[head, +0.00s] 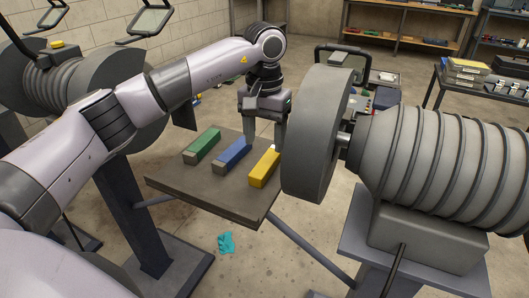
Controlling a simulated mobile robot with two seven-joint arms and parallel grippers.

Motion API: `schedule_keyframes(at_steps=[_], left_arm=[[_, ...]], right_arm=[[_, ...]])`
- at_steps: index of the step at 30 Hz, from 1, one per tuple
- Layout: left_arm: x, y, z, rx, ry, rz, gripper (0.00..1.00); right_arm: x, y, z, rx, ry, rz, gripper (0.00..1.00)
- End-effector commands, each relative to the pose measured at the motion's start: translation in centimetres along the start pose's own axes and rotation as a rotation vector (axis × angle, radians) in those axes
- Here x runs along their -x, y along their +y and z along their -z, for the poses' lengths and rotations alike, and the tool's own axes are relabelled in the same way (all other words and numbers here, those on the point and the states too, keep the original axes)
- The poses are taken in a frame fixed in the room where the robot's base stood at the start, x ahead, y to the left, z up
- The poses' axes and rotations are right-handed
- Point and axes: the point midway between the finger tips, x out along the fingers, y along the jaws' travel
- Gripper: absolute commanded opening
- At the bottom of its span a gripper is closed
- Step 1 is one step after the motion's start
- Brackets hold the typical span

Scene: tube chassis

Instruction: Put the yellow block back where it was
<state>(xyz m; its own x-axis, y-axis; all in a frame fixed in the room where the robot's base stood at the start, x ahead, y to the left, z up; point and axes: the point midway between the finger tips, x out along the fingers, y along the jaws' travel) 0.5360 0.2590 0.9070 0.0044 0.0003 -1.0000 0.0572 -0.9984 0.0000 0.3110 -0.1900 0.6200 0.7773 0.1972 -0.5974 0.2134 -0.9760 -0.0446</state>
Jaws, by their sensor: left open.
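The yellow block (264,168) lies at the right end of a row on a small dark platform (215,198). A blue block (232,155) lies in the middle and a green block (201,146) at the left, all roughly parallel and apart. My left arm reaches in from the left. My left gripper (264,138) points down, open, over the far side of the platform, near the far ends of the blue and yellow blocks. I cannot tell whether its fingers touch either block. My right gripper is not in view.
A large grey disc (316,135) of a ribbed grinder-like machine (430,165) stands close to the platform's right edge. A similar machine (75,80) stands at the left behind my arm. A teal cloth (226,243) lies on the floor. Shelves (410,30) stand at the back.

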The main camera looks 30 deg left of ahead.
Motion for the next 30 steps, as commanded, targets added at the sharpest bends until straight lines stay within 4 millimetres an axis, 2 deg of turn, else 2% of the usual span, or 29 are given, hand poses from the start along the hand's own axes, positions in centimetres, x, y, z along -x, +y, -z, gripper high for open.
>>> schedule_keyframes(at_steps=[1,3,10,30], left_arm=[[1.3,0.1,0.1,0.000,0.004,-0.001,0.61],[2.7,0.1,0.1,0.000,0.003,-0.001,0.61],[5.2,0.0,0.0,-0.001,-0.001,0.000,0.61],[5.5,0.0,0.0,-0.001,-0.001,0.000,0.61]], right_arm=[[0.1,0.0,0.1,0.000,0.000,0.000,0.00],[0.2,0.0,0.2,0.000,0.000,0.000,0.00],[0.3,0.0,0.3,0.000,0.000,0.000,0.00],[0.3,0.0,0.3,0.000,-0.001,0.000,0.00]])
